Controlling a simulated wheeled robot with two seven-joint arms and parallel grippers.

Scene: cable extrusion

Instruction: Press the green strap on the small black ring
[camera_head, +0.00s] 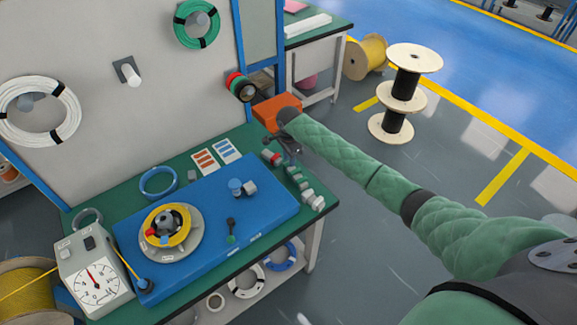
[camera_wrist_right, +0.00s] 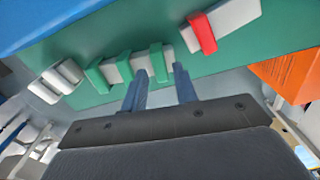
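Several green straps (camera_wrist_right: 157,62) sit around pale grey blocks in a row at the table's edge in the right wrist view; the row also shows in the head view (camera_head: 294,173). My right gripper (camera_wrist_right: 161,72) is over this row, its two fingers apart, with one green strap seen between and just beyond the fingertips. I cannot tell if they touch it. In the head view the right gripper (camera_head: 290,150) is at the table's right end, partly hidden by its own arm. A small black-and-green piece (camera_head: 231,230) stands on the blue board. I cannot make out a small black ring for certain. My left gripper is not in view.
A red strap (camera_wrist_right: 203,33) on a grey block and an orange box (camera_wrist_right: 287,75) are close to my right gripper.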

